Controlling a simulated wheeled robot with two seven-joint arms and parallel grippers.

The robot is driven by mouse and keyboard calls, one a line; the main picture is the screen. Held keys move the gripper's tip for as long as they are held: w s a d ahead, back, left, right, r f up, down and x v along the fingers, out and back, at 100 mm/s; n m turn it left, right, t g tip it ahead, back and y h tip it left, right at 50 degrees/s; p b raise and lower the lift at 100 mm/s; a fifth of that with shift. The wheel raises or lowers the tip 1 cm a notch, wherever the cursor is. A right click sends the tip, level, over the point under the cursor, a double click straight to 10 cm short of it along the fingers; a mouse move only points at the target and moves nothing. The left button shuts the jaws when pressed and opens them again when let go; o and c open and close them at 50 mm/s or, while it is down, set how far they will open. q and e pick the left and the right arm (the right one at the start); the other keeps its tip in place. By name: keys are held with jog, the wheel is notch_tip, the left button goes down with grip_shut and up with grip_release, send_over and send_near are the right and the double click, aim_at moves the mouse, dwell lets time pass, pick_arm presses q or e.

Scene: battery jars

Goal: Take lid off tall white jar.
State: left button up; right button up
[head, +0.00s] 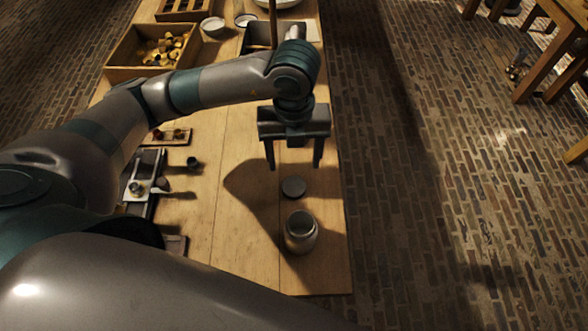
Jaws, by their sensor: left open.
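The tall white jar (300,239) stands upright near the table's front right corner. It looks pale grey in this light, and its round mouth is open at the top. A round grey lid (293,187) lies flat on the table just behind the jar, apart from it. My left gripper (294,166) is open and empty, fingers pointing down, a little behind the lid in the picture and seemingly above the table. My right gripper is not in view.
The wooden table (232,245) is clear around the jar, with its right edge close by. A wooden box of yellowish pieces (160,50), bowls (213,27) and a dark tray (143,183) stand further back and left. A small dark cup (193,163) stands at left.

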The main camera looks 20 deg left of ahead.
pick_arm(q)
notch_tip(320, 180, up, 2)
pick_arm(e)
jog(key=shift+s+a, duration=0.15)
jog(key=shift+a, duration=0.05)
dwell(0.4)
pick_arm(q)
jog(key=shift+s+f, duration=0.1)
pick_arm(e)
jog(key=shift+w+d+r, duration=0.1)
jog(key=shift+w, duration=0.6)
